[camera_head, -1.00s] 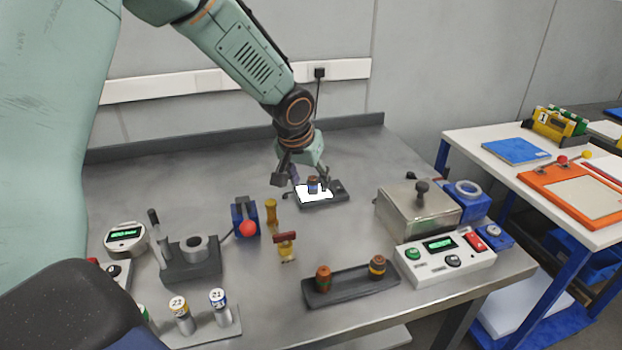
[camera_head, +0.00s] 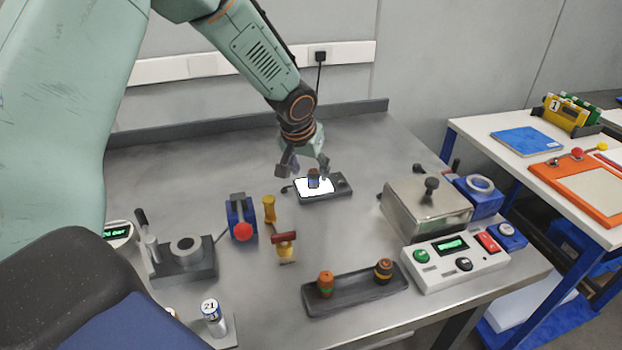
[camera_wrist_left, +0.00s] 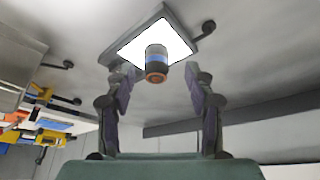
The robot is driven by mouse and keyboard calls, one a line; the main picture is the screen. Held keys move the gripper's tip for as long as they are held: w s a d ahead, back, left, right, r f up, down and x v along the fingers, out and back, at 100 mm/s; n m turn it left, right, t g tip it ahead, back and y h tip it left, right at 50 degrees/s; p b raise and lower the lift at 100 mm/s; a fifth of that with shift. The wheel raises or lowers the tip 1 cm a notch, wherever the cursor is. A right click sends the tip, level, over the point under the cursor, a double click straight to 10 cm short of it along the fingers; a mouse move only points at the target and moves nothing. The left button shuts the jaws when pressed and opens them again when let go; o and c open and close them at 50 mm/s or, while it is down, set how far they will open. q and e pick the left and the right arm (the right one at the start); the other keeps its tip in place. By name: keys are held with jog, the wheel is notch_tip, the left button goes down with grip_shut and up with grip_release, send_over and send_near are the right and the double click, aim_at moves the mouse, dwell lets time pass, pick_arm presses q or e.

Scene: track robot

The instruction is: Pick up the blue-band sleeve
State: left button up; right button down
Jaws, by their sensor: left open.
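The blue-band sleeve (camera_wrist_left: 157,62) is a small dark cylinder with a blue band and a brownish end. It stands on the bright white plate of a dark device (camera_head: 338,193), and the sleeve also shows in the head view (camera_head: 313,178). My left gripper (camera_head: 305,169) is open just above and around the near side of the sleeve, not closed on it. In the left wrist view the left gripper's fingers (camera_wrist_left: 161,90) stand apart on either side, with the sleeve between and beyond them. My right gripper does not show.
A dark tray (camera_head: 355,292) holds an orange-green sleeve (camera_head: 326,284) and a dark orange-banded sleeve (camera_head: 383,270). A metal box (camera_head: 425,207) and a control box (camera_head: 455,262) stand right. A blue block with red-knobbed lever (camera_head: 242,222) and yellow-handled tools (camera_head: 285,246) stand left of centre.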

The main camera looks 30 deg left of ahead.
aim_at(312, 172)
pick_arm(q)
jog(key=x, duration=0.2)
jog(key=shift+w+f, duration=0.2)
jog(key=shift+f, duration=0.1)
jog(key=shift+w+d+f, duration=0.25)
jog(key=shift+w+d, duration=0.05)
jog(key=shift+d, duration=0.05)
jog(key=shift+s+a, duration=0.2)
jog(key=shift+a, duration=0.05)
jog(key=shift+a+r, duration=0.1)
jog(key=shift+a, duration=0.05)
jog(key=shift+c, duration=0.8)
jog(key=shift+w+d, duration=0.15)
jog(key=shift+d, duration=0.15)
jog(key=c, duration=0.6)
jog(key=shift+a, duration=0.2)
grip_shut()
